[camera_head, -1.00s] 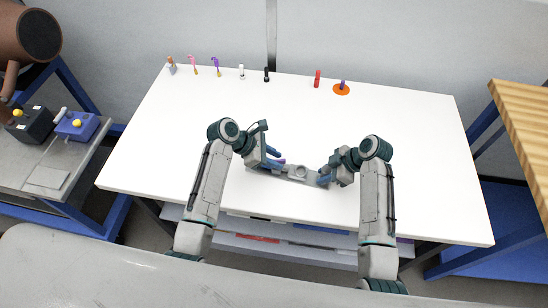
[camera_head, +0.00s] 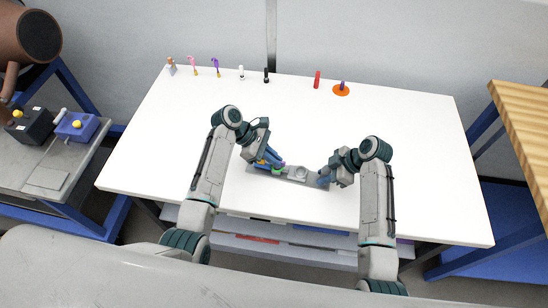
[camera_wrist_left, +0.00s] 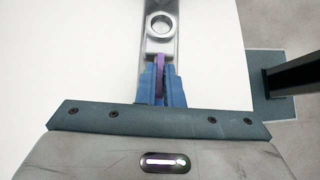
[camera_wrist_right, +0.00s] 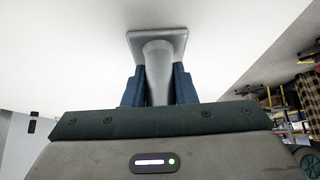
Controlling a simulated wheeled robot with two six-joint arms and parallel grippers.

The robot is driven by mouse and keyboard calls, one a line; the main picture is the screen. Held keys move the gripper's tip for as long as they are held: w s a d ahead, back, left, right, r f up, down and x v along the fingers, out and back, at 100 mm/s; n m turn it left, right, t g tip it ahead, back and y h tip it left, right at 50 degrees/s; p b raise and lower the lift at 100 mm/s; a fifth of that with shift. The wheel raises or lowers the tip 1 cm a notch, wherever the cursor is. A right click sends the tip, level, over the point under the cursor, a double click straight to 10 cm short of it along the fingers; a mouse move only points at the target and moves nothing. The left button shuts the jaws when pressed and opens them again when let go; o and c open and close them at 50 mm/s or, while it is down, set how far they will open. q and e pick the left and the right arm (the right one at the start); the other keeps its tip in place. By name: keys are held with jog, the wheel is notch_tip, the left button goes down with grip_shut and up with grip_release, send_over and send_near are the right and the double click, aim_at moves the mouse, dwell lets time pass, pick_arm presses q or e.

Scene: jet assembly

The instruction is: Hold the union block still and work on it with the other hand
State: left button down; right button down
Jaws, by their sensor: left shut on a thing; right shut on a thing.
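The union block (camera_head: 302,173) is a long grey piece with a round ring on top, lying near the front middle of the white table. My right gripper (camera_head: 325,178) is at its right end. In the right wrist view its blue fingers (camera_wrist_right: 158,90) are shut around a grey rounded stem below a square plate (camera_wrist_right: 157,42). My left gripper (camera_head: 276,163) is over the block's left part, tilted. In the left wrist view it is shut on a thin purple piece (camera_wrist_left: 160,75) near the block's ring (camera_wrist_left: 160,25). A small green patch (camera_head: 278,171) shows below the left fingertips.
Along the table's back edge stand several small pieces, including pink (camera_head: 193,65), purple (camera_head: 216,66), white (camera_head: 241,72), black (camera_head: 266,75) and red (camera_head: 317,79) ones. An orange disc (camera_head: 341,90) lies beside them. The middle of the table (camera_head: 300,120) is clear.

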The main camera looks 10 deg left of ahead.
pick_arm(q)
jog(key=c, duration=1.6)
grip_release()
jog(key=shift+o, duration=0.2)
jog(key=s+v, duration=0.1)
jog(key=v, duration=1.1)
jog(key=shift+w, duration=0.5)
pick_arm(e)
jog(key=c, duration=1.1)
grip_release()
jog(key=shift+d+r, duration=0.1)
